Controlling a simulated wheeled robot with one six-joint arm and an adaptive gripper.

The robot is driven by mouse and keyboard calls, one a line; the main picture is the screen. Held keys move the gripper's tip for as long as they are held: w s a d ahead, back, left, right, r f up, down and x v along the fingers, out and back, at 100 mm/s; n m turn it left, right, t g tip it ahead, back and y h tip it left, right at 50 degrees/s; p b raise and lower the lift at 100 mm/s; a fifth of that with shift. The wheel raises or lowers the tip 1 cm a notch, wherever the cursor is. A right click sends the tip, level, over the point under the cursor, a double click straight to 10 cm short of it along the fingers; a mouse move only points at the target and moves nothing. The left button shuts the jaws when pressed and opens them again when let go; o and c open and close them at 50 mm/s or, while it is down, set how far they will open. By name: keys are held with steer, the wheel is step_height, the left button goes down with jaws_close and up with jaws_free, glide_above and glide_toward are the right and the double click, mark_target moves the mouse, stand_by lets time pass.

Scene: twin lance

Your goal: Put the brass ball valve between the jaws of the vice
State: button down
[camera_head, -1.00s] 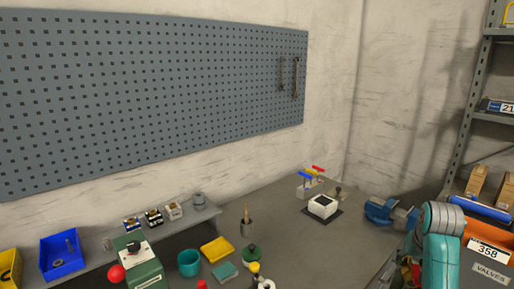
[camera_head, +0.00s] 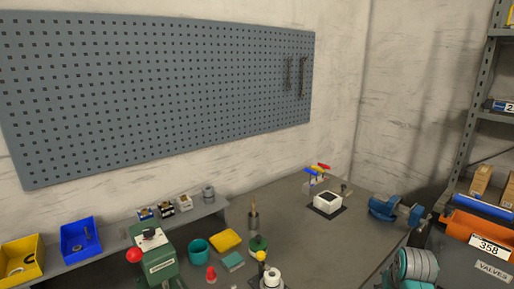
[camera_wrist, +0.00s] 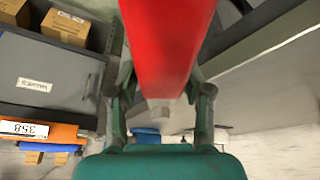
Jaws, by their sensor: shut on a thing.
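In the wrist view my gripper (camera_wrist: 160,76) is shut on a long red bar-like part (camera_wrist: 168,40), which runs up out of the picture between the fingers. A small pale block (camera_wrist: 165,118) shows at its lower end. I cannot tell whether this is the valve's lever; no brass surface is clear. The blue vice (camera_head: 384,208) stands on the bench at the right in the head view, apart from my arm. Its jaw gap is too small to judge. My gripper is out of the head view; only a teal and grey part of my arm shows.
A white block on a dark mat (camera_head: 327,203) sits left of the vice, with coloured levers (camera_head: 318,169) behind it. An orange bin (camera_head: 478,234) and shelving stand at the right. A green machine (camera_head: 157,262) and small items crowd the front left. Bench between is clear.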

steer(key=s+a+f+n, duration=0.1)
steer(key=s+a+f, duration=0.3)
steer(key=a+f, duration=0.2)
steer(key=s+a+f+n, duration=0.1)
steer(key=s+a+f, duration=0.3)
steer(key=a+f, duration=0.3)
steer(key=s+a+f+n+y, duration=0.1)
steer(key=s+a+f, duration=0.3)
steer(key=a+f, duration=0.3)
step_height(320, 180, down, 3)
steer(key=shift+s+f, duration=0.1)
steer(key=shift+s, duration=0.2)
steer(key=shift+d, duration=0.1)
